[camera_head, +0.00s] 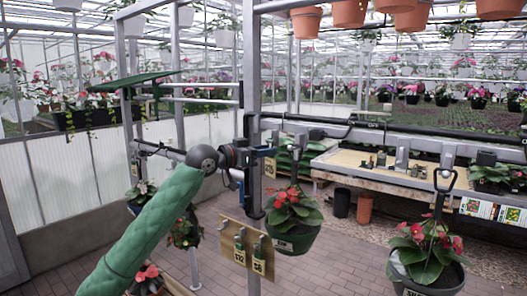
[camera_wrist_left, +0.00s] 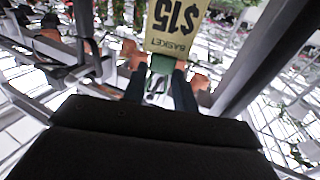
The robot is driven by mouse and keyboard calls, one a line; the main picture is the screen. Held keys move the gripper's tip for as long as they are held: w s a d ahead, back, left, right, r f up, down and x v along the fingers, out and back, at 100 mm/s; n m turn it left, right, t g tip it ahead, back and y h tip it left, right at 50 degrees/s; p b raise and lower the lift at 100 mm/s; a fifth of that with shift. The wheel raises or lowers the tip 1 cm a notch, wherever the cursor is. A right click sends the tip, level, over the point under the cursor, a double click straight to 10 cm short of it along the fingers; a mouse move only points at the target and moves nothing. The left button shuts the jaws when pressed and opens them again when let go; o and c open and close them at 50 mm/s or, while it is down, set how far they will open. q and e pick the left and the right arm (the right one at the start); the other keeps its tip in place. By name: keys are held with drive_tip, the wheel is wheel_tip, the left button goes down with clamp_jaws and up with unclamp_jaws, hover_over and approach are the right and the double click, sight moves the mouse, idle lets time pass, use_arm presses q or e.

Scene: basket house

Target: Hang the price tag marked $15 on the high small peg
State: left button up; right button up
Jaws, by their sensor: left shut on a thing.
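The price tag marked $15 (camera_wrist_left: 176,24) is yellowish with dark print, including the word BASKET, and reads upside down in the left wrist view. My left gripper (camera_wrist_left: 163,66) is shut on the tag's greenish end, with the printed part beyond the fingertips. In the head view my left arm reaches to the upright metal post (camera_head: 253,90), with the wrist just left of it. My right gripper is not in view.
A tan board (camera_head: 231,226) with hooks carries other tags, marked $12 (camera_head: 239,250) and $6 (camera_head: 259,258). A hanging flower basket (camera_head: 294,240) is close to the post's right; another (camera_head: 428,270) hangs farther right. A dark horizontal rail (camera_head: 400,140) runs right.

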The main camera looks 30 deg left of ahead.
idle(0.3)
use_arm(q)
drive_tip(key=o, duration=0.8)
drive_tip(key=shift+b+v, duration=2.3)
drive_tip(key=shift+v, duration=1.55)
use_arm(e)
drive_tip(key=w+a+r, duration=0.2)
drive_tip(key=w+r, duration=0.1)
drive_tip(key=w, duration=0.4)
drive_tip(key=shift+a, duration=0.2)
